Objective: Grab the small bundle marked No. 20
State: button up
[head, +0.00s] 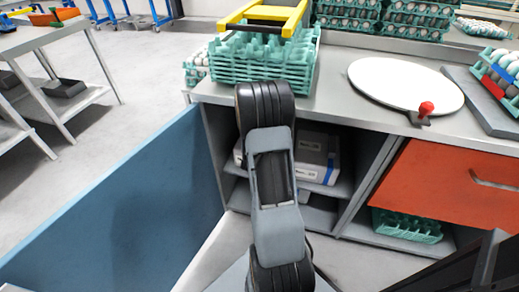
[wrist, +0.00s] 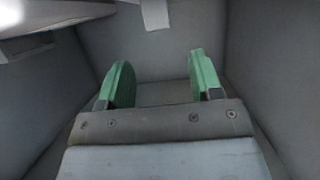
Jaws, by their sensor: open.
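In the head view, grey-and-white packs (head: 313,158) with small labels and a blue corner lie on a shelf inside the open cabinet, partly hidden by my arm. Their print is too small to read, so I cannot tell whether one is No. 20. In the wrist view, my gripper (wrist: 159,82) has its two green fingers wide apart with nothing between them. It faces into a plain grey space. A small pale piece (wrist: 154,14) shows at the top edge; I cannot tell what it is. My gripper is hidden in the head view.
A blue panel (head: 125,205) stands left of the cabinet opening. An orange drawer front (head: 455,185) is at the right, above a green tray (head: 406,225). Stacked green egg trays (head: 262,62) and a white round board (head: 405,84) are on the counter (head: 335,75).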

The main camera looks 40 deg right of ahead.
jog(key=b+x, duration=0.2)
jog(key=x, duration=0.7)
jog(key=shift+w+d+f+b, duration=0.1)
jog(key=shift+w+d+b, duration=0.1)
jog(key=shift+d+b, duration=0.15)
grip_shut()
dwell(0.4)
